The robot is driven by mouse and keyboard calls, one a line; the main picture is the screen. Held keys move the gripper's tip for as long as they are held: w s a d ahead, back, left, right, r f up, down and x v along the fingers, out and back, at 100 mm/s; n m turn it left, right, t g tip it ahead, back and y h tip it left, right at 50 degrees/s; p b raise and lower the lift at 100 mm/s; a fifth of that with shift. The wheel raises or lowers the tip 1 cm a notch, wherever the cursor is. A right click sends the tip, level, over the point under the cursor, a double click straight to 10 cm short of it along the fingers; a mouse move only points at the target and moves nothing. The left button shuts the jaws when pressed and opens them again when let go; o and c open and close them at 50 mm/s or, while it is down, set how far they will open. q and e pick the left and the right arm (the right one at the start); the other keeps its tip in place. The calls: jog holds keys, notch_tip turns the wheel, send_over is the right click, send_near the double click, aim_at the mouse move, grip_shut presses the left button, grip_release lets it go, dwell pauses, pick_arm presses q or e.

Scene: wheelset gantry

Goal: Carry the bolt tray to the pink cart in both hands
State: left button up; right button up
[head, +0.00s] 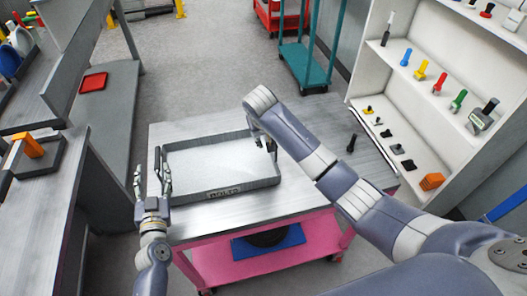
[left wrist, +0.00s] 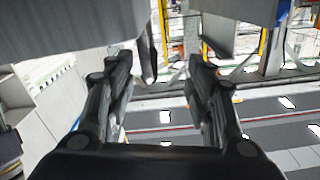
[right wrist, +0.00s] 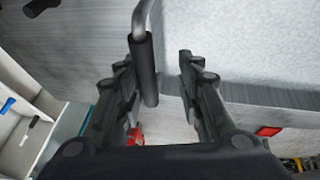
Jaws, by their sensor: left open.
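The grey bolt tray (head: 250,187), with BOLTS lettered on its front wall, lies flat on the grey top of the pink cart (head: 215,262). Its inside looks pale; I cannot make out separate bolts. My left gripper (head: 152,182) is open and upright at the tray's left end, and it is also open in the left wrist view (left wrist: 161,66). My right gripper (head: 264,138) is at the tray's right end, its fingers apart. In the right wrist view a black tray handle (right wrist: 143,70) lies between the right gripper's fingers (right wrist: 157,68), nearer the left finger.
A blue mat (head: 290,237) with a dark round object lies on the lower shelf. A workbench (head: 30,205) is at left, white shelving (head: 408,85) at right.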

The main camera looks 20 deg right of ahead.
pick_arm(q)
jog(key=s, duration=0.7)
jog(key=shift+a, duration=0.2)
pick_arm(e)
jog(key=o, duration=0.8)
jog(key=v, duration=1.2)
jog(key=shift+a, duration=0.1)
